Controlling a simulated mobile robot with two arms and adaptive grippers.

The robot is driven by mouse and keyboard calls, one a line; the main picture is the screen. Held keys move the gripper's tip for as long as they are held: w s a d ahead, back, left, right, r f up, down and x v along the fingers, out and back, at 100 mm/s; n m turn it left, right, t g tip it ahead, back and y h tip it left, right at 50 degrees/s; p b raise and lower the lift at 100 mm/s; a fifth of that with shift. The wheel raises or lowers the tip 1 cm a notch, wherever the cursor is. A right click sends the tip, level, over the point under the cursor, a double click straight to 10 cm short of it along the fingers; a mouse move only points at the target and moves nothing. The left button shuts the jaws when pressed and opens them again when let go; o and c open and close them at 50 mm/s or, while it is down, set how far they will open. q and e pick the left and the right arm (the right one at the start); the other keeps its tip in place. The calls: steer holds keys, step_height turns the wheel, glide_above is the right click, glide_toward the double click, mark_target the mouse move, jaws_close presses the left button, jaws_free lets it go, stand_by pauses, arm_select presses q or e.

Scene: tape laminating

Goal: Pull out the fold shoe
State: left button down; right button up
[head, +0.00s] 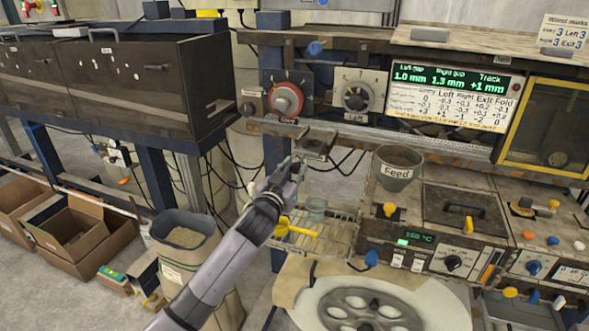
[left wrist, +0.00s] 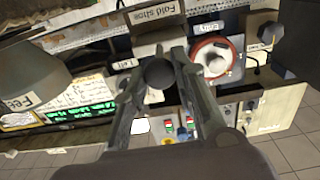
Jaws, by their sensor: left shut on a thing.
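My left gripper (head: 297,163) reaches in from the left to the front of the machine, below the dials. In the left wrist view its two fingers (left wrist: 161,68) are shut on a dark round knob (left wrist: 158,74). The knob sits beside a plate labelled "Fold shoe" (left wrist: 156,16), which reads upside down there. In the head view a small dark metal block (head: 317,146), apparently the fold shoe, sticks out just above the fingertips. The gripper hides the knob there. My right gripper is in neither view.
The "Feed" cup (head: 398,170) is to the right. A sack (head: 184,238) stands at the lower left.

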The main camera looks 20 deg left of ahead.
arm_select(q)
steer(key=c, duration=1.6)
jaws_free()
steer(key=shift+o, duration=1.3)
steer(key=shift+s, duration=0.45)
steer(key=s, duration=1.1)
steer(key=shift+s+a, duration=0.1)
steer(key=shift+a, duration=0.15)
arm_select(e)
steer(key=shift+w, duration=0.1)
